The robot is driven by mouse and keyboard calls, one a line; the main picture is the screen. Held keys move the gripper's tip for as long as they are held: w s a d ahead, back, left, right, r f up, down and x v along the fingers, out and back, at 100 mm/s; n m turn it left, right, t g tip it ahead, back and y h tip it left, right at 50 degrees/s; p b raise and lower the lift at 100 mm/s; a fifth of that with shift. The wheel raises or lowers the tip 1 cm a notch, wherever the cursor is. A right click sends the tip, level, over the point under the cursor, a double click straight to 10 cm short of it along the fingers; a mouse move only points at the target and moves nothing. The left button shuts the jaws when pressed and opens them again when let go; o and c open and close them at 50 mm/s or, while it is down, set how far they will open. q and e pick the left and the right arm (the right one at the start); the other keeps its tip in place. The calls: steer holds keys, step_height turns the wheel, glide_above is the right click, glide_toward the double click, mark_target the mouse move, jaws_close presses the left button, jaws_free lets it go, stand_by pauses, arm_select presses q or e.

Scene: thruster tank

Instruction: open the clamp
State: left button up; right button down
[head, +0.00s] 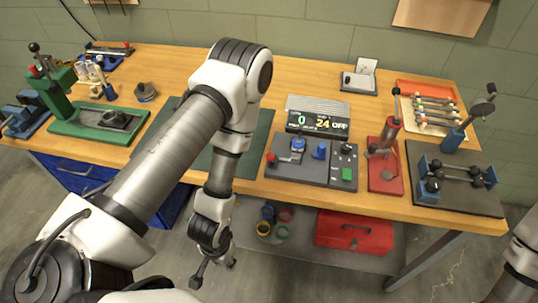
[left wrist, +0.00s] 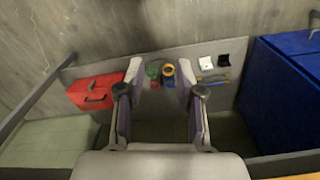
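Several devices on the wooden table could be the clamp, and I cannot tell for sure which one is meant. A red lever device (head: 384,160) stands upright on a red base, right of the control panel. A black plate (head: 470,201) at the right end carries blue holders (head: 428,190) with dark rods across them and a blue post with a lever (head: 456,137). My left gripper (head: 214,277) hangs below the table's front edge, away from all of these. In the left wrist view its two fingers (left wrist: 161,92) are apart with nothing between them. My right gripper is out of view.
A control panel (head: 312,172) with a display reading 0, 24 and OFF stands mid-table. A green press (head: 60,95) is at the left. An orange tray (head: 429,92) is at the back right. A red toolbox (head: 353,232) and coloured cups sit on the shelf below.

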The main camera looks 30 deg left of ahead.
arm_select(q)
steer(key=shift+w, duration=0.2)
jaws_close()
steer(key=w+d+r+t+h+b, duration=0.1)
steer(key=w+d+r+t+h, duration=0.25)
steer(key=w+d+h, duration=0.45)
steer(key=w+r+n+t+h+b, duration=0.1)
steer(key=w+r+t+h+b, duration=0.25)
steer(key=w, duration=0.25)
steer(key=s+a+r+t+h+b, duration=0.1)
steer(key=a+r+t+h+b, duration=0.1)
steer(key=a, duration=0.7)
steer(key=s+a+r+t+h+b, duration=0.1)
steer(key=a+r+t+h+b, duration=0.1)
steer(key=a+t+b, duration=0.3)
steer(key=a+r+t, duration=0.1)
steer(key=a, duration=0.3)
steer(key=shift+s+r+t+h, duration=0.2)
steer(key=shift+s+t+h, duration=0.1)
steer(key=shift+s+h, duration=0.1)
